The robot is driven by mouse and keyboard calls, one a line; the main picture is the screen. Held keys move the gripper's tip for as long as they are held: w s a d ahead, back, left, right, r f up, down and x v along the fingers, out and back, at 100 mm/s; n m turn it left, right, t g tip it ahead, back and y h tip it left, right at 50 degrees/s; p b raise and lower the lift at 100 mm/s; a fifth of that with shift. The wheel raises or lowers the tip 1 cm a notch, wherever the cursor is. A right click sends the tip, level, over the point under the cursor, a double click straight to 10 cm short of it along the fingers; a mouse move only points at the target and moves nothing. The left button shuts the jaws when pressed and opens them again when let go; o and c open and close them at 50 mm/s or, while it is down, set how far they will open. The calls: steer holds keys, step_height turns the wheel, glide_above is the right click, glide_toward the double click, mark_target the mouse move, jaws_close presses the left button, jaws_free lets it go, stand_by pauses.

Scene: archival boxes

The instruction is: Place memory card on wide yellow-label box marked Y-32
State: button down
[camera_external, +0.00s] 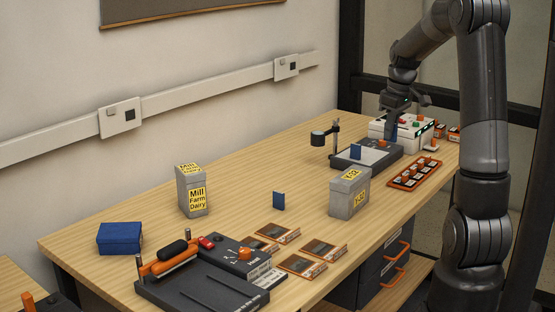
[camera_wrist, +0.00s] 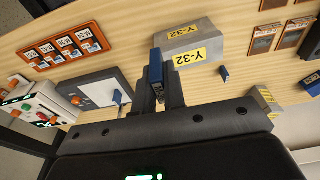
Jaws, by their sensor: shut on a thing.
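The grey box marked Y-32 (camera_external: 338,198) stands on the table with yellow labels on its top and side. It shows at the top centre of the wrist view (camera_wrist: 176,45). My gripper (camera_external: 393,122) is above the far part of the table, behind and right of that box. In the wrist view my gripper (camera_wrist: 160,86) is shut on a blue memory card (camera_wrist: 155,70), which sticks out between the fingers. Another blue card (camera_external: 278,200) stands on the table left of the box, and one (camera_external: 355,152) stands on the grey device with a white pad (camera_external: 375,157).
A taller grey box labelled Mill Farm Dairy (camera_external: 180,190) and a blue box (camera_external: 120,239) stand left. Brown cards (camera_external: 300,265), a grey machine with an orange handle (camera_external: 222,290), an orange tray (camera_external: 415,172) and a white unit (camera_external: 415,125) occupy other spots. Bare table surrounds the Y-32 box.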

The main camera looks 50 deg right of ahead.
glide_above(350, 174)
steer(key=f, duration=0.6)
steer(key=shift+s+f, duration=0.1)
steer(key=shift+s, duration=0.15)
steer(key=shift+f, duration=1.95)
steer(key=shift+f, duration=0.1)
steer(key=c, duration=1.5)
jaws_free()
